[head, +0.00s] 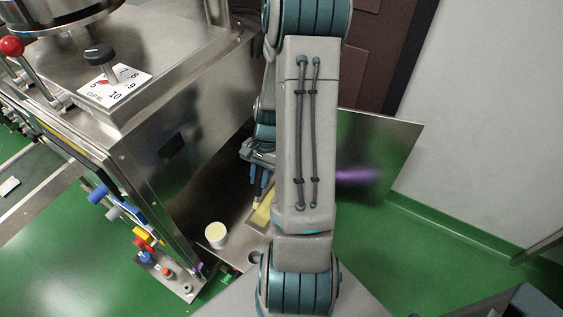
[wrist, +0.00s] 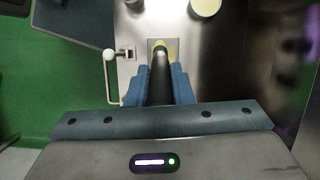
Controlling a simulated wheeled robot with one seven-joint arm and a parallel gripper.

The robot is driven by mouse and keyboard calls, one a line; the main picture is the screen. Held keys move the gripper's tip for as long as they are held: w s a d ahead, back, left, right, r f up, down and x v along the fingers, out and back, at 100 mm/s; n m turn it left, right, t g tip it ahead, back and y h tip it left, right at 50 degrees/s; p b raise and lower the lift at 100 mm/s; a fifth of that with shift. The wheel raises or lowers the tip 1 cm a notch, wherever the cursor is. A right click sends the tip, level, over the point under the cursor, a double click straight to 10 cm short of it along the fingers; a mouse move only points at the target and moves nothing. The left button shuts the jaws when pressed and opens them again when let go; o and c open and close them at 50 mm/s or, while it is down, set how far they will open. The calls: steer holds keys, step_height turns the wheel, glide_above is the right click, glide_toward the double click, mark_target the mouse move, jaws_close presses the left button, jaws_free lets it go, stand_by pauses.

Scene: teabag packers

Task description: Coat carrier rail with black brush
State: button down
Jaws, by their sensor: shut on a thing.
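My gripper (wrist: 159,72) is shut on the black brush (wrist: 160,88); its blue fingers stand on either side of the dark handle. The far end of the brush is over a small square plate with yellow on it (wrist: 173,44); whether it touches cannot be told. In the head view my gripper (head: 262,180) points down beside my arm, above a yellowish piece (head: 262,214) on the metal surface. The brush is hard to make out there. I cannot tell for sure which part is the carrier rail; my arm hides part of this area.
A white cup with pale yellow contents (head: 215,234) stands left of the gripper; it also shows in the wrist view (wrist: 205,6). A steel machine (head: 140,130) fills the left side. A white-knobbed lever (wrist: 109,58) stands beside the plate. A metal panel (head: 385,150) is at right.

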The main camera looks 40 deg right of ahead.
steer(key=shift+s+a+r, duration=0.1)
steer(key=shift+s+a, duration=0.15)
steer(key=shift+a, duration=0.05)
steer(key=shift+f, duration=0.2)
steer(key=shift+f+b, duration=2.05)
steer(key=shift+f, duration=0.25)
